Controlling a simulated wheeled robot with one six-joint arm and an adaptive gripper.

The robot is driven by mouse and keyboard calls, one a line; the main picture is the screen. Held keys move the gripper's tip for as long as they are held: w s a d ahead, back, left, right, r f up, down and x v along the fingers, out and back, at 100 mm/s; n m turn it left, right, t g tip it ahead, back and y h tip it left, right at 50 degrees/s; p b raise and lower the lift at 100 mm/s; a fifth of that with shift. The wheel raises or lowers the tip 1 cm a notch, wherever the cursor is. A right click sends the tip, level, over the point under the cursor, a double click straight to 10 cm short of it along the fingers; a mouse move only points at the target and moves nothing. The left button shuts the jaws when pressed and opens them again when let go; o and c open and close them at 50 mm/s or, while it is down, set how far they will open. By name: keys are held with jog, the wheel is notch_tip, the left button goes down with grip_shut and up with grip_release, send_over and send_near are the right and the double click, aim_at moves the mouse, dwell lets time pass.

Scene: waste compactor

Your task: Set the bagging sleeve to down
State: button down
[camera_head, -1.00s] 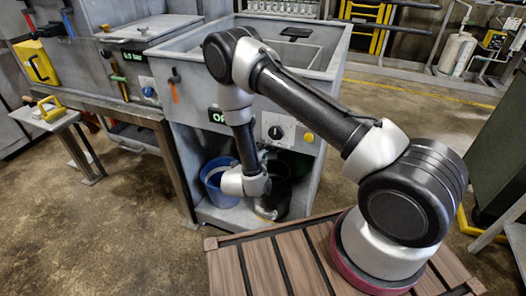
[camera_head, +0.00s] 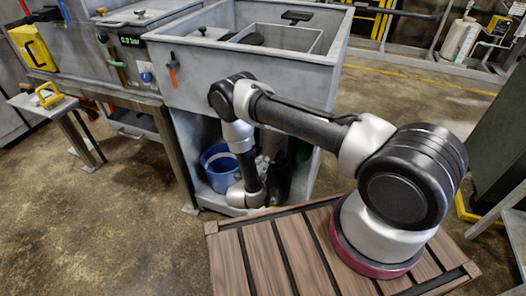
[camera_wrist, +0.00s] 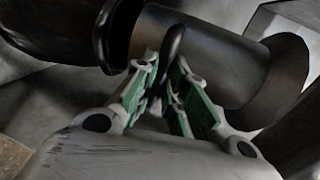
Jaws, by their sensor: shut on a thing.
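In the wrist view my gripper (camera_wrist: 163,82), with green finger pads, is shut on a thin black curved handle (camera_wrist: 177,43). The handle stands against a dark grey cylinder (camera_wrist: 215,55), which looks like the bagging sleeve. Its full shape and height setting cannot be told. In the head view my arm reaches down in front of the open lower bay of the grey compactor (camera_head: 215,70).
A blue bucket (camera_head: 213,172) stands in the bay just left of my wrist. An orange-handled lever (camera_head: 173,76) is on the compactor front. A small side table (camera_head: 45,108) holds a yellow-handled tool (camera_head: 48,95). Open floor lies at the left front.

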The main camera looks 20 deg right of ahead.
jog(key=shift+f, duration=2.05)
jog(key=c, duration=1.5)
grip_release()
jog(key=shift+o, duration=0.2)
jog(key=v, duration=1.2)
